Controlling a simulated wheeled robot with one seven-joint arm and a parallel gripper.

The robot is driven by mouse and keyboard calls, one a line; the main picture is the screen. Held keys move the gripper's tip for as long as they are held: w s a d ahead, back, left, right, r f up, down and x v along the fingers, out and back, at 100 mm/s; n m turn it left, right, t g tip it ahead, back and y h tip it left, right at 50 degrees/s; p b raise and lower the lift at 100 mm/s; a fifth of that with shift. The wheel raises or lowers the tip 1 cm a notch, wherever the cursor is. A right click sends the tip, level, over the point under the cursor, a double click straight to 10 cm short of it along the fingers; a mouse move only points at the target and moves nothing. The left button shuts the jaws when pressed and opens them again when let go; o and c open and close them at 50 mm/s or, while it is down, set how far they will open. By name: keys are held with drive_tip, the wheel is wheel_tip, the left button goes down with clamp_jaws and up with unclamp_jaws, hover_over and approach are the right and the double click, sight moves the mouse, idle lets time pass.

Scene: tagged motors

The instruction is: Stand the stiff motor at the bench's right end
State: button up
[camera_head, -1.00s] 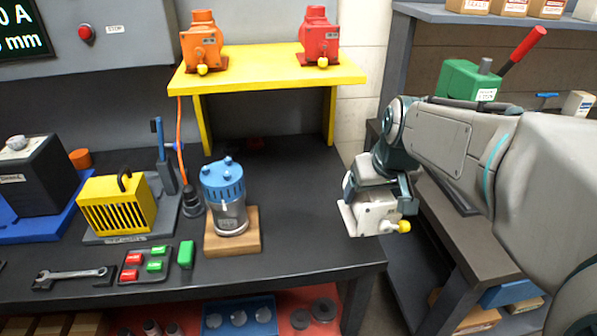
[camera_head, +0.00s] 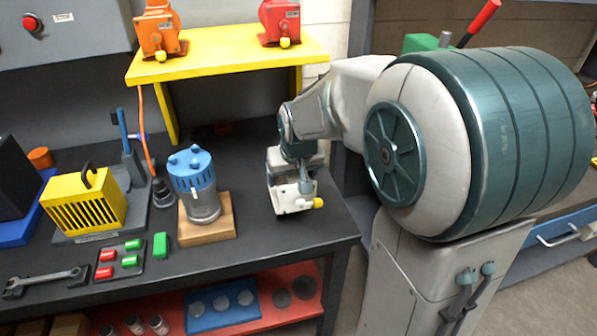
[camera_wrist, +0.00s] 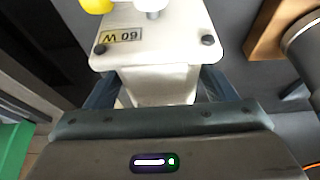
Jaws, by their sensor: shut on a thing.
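A white motor (camera_head: 291,196) with a yellow shaft tip is at the right part of the dark bench (camera_head: 262,238). My gripper (camera_head: 292,174) is shut on it from above. I cannot tell whether its base touches the bench top. In the wrist view the white motor (camera_wrist: 155,50) sits between the gripper's fingers, with a "60 W" label on its plate. An orange motor (camera_head: 158,32) and a red motor (camera_head: 280,20) stand on the yellow shelf (camera_head: 228,55), each with a yellow tip. No tag or label names the stiff one legibly.
A blue-topped pump (camera_head: 195,182) on a wooden block (camera_head: 208,225) stands left of the white motor. Further left are a yellow slotted box (camera_head: 85,205), a button panel (camera_head: 118,260) and a wrench (camera_head: 45,280). Bench space right and front of the motor is clear.

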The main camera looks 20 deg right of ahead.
drive_tip(key=shift+f, duration=1.75)
drive_tip(key=shift+w, duration=0.1)
drive_tip(key=shift+f, duration=0.15)
drive_tip(key=o, duration=2)
drive_tip(key=shift+f, duration=0.1)
drive_tip(key=shift+o, duration=0.2)
drive_tip(key=shift+s+r, duration=0.25)
drive_tip(key=shift+r, duration=0.25)
drive_tip(key=v, duration=1.1)
drive_tip(key=s+f+g, duration=0.1)
drive_tip(key=s+f, duration=0.1)
drive_tip(key=s, duration=0.5)
drive_tip(key=s+f, duration=0.3)
drive_tip(key=s, duration=0.5)
drive_tip(key=shift+s+d+g, duration=0.3)
drive_tip(key=shift+g, duration=0.1)
